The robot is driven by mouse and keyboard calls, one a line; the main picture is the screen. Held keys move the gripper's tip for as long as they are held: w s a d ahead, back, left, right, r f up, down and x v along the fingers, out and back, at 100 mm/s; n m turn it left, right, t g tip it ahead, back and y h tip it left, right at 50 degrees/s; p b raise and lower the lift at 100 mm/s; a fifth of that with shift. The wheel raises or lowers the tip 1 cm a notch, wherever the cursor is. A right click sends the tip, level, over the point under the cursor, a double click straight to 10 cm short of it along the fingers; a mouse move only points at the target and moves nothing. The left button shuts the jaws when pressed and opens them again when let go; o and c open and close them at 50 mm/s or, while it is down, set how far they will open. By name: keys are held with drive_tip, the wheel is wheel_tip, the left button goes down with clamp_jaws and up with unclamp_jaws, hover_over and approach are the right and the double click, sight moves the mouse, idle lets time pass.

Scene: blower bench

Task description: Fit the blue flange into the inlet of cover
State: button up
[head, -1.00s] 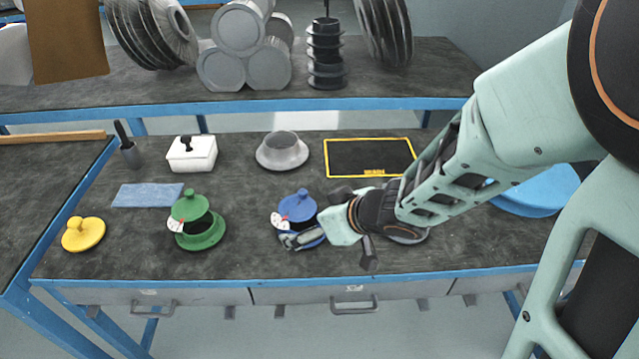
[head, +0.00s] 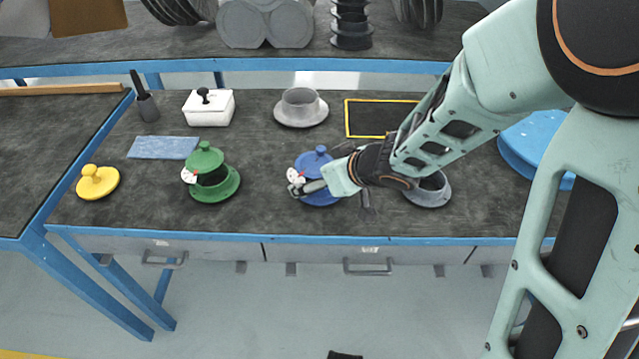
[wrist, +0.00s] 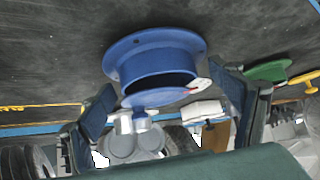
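The blue flange (head: 317,194) stands on the bench in the head view, with a blue knobbed piece on top and a white tag at its left. In the wrist view the flange (wrist: 150,62) appears upside down, its collar between my two fingers. My gripper (head: 306,188) is at the flange's front; in the wrist view its fingers (wrist: 165,105) are apart, with gaps beside the collar. Two grey collared rings may be the cover: one (head: 300,110) stands behind, the other (head: 432,192) is partly hidden by my arm. I cannot tell which has the inlet.
A similar green flange (head: 215,190) and a yellow knobbed lid (head: 97,182) stand to the left. A large blue round part (head: 535,145) is at right.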

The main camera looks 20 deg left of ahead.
sight(319, 175)
drive_tip(key=c, duration=1.2)
drive_tip(key=shift+c, duration=0.3)
wheel_tip(319, 175, up, 10)
drive_tip(key=p, duration=0.8)
